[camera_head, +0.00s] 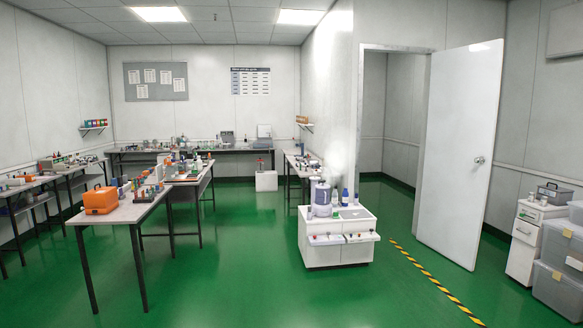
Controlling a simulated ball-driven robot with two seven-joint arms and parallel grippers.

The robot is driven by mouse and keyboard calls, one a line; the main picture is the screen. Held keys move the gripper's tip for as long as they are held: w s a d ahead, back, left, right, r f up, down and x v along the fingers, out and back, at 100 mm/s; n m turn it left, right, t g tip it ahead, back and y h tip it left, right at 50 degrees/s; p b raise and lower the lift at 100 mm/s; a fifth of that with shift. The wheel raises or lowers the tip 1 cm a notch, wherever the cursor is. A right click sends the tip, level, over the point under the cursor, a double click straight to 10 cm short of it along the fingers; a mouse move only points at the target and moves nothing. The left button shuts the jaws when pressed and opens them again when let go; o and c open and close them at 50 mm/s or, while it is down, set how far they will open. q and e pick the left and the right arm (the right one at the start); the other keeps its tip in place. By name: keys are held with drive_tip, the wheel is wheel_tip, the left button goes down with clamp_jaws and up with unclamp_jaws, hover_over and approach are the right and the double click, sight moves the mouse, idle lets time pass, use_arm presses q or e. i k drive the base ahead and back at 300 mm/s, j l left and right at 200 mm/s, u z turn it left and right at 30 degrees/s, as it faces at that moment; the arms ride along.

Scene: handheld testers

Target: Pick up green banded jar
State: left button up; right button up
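I cannot make out a green banded jar for certain. A small item with a green part (336,213) stands on the white cabinet (335,255) right of the middle, too small to tell what it is. Beside it on the cabinet top are a large grey-purple container (322,196) and a blue bottle (345,197). Neither of my grippers shows in the head view.
A table with an orange case (101,200) stands at left. More cluttered benches (235,150) line the back. A white door (459,155) stands open at right, near grey bins (557,287). Green floor (220,285) is clear in front, with a yellow-black stripe (432,280) right of the cabinet.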

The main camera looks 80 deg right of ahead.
sight(194, 165)
drive_tip(key=z, duration=1.9)
drive_tip(key=i, duration=5.7)
drive_tip(key=j, duration=0.1)
